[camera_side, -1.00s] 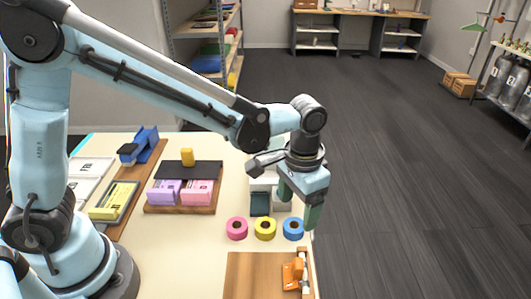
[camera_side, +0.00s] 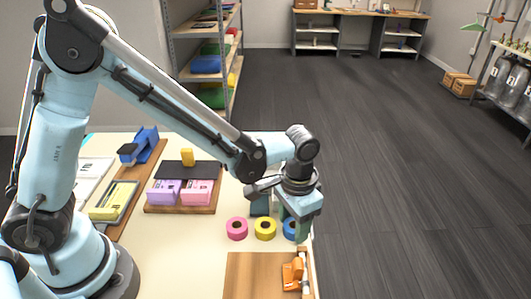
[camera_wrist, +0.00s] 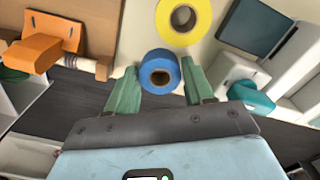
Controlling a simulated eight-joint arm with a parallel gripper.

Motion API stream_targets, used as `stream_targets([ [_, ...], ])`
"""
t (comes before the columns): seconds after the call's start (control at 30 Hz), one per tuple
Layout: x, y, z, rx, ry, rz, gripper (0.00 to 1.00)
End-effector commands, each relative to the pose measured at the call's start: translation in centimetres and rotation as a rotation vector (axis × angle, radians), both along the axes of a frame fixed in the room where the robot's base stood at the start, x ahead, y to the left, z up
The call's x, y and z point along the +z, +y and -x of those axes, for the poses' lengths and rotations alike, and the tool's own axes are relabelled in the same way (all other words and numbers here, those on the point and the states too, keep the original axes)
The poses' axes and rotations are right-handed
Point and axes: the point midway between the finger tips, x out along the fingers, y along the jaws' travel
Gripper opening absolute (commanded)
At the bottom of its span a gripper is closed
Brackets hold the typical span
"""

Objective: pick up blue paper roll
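The blue paper roll (camera_side: 289,228) lies on the table near its right edge, at the right end of a row with a yellow roll (camera_side: 265,228) and a pink roll (camera_side: 237,228). My gripper (camera_side: 292,226) is above the blue roll and partly hides it in the side view. In the wrist view the blue roll (camera_wrist: 160,72) shows between the two green fingers of my gripper (camera_wrist: 161,88). The fingers are apart, one on each side of the roll. I cannot tell whether they touch it.
An orange tape dispenser (camera_side: 293,272) stands on a wooden board (camera_side: 255,275) at the front right. The yellow roll is close on the left. A dark green block (camera_side: 260,203) and white pieces stand behind. Pink and purple boxes (camera_side: 196,192) sit further left.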

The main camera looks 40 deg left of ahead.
Motion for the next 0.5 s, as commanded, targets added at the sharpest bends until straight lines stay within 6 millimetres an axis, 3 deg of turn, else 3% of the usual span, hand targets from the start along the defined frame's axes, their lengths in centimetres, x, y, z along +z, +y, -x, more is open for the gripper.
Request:
stream_targets([
  [0.03, 0.01, 0.0, 0.0, 0.0, 0.0, 0.0, 0.44],
  [0.2, 0.02, 0.0, 0.0, 0.0, 0.0, 0.0, 0.18],
  [0.5, 0.17, 0.0, 0.0, 0.0, 0.0, 0.0, 0.18],
])
